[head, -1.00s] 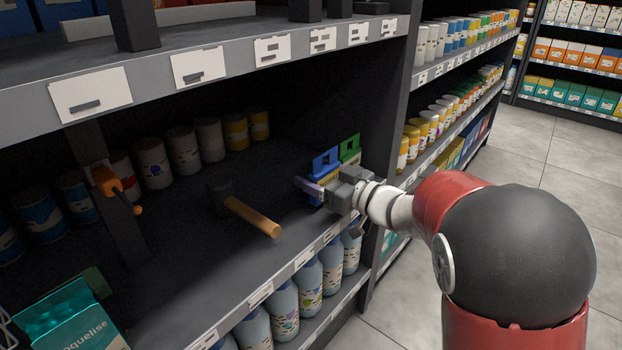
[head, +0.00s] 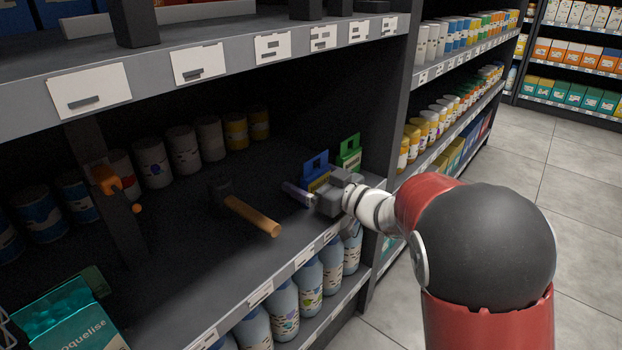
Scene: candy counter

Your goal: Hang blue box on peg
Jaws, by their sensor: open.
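The blue box (head: 316,165), with a hang tab at its top, stands on the dark shelf near its right end, partly hidden by my gripper. My gripper (head: 308,194) is open just in front of the blue box; whether it touches the box cannot be told. One finger shows at the left of the box's front. An orange peg (head: 116,186) sticks out from a dark upright at the left of the shelf, with a round orange tip.
A green box (head: 350,151) stands right behind the blue box. A hammer (head: 250,215) with a wooden handle lies mid-shelf. Cans (head: 152,162) line the back. The upper shelf (head: 215,66) overhangs.

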